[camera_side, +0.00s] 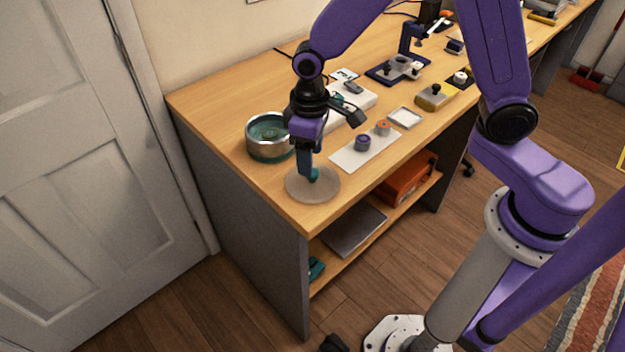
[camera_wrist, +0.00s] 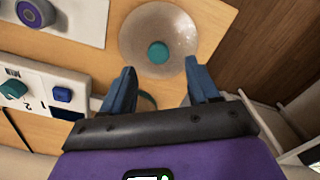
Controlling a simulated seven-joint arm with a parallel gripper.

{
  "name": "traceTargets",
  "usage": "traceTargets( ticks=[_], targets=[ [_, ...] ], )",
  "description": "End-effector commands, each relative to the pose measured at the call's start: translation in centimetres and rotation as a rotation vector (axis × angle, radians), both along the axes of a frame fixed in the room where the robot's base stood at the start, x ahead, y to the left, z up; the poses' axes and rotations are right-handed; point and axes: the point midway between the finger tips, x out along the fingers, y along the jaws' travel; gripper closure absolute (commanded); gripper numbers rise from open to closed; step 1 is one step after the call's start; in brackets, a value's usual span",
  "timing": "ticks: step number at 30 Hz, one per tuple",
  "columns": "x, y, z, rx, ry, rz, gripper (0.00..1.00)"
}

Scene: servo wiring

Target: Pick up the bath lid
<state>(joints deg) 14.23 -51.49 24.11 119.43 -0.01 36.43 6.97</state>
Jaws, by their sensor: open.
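The bath lid (camera_side: 327,190) is a round, pale translucent disc with a teal knob (camera_side: 314,175) in its middle. It lies flat on the bench near the front left corner. In the wrist view the lid (camera_wrist: 180,32) is at the top, and its teal knob (camera_wrist: 157,52) lines up with the gap between my fingers. My gripper (camera_side: 307,172) points down over the lid with its fingertips close to the knob. In the wrist view my gripper (camera_wrist: 160,72) is open with nothing between its blue fingers. Contact with the knob cannot be told.
The steel bath (camera_side: 268,150) with a teal inside stands open, left of my gripper. A white plate (camera_side: 350,158) with small round parts is right of the lid. A white box (camera_side: 352,105) stands behind. The bench edge (camera_side: 312,232) is close in front of the lid.

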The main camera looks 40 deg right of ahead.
Motion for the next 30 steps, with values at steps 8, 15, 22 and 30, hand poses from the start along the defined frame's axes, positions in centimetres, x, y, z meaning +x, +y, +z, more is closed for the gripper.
traceTargets(
  ticks=[8, 15, 22, 30],
  targets=[
    [-0.4, -0.4, -3.5, -0.003, 0.003, -0.001, 0.4],
    [-0.3, -0.3, -5.1, -0.001, 0.001, -0.001, 0.4],
    [-0.3, -0.3, -5.1, 0.0, 0.0, 0.0, 0.43],
    [-0.3, -0.3, -5.1, 0.0, 0.0, 0.0, 1.0]
  ],
)
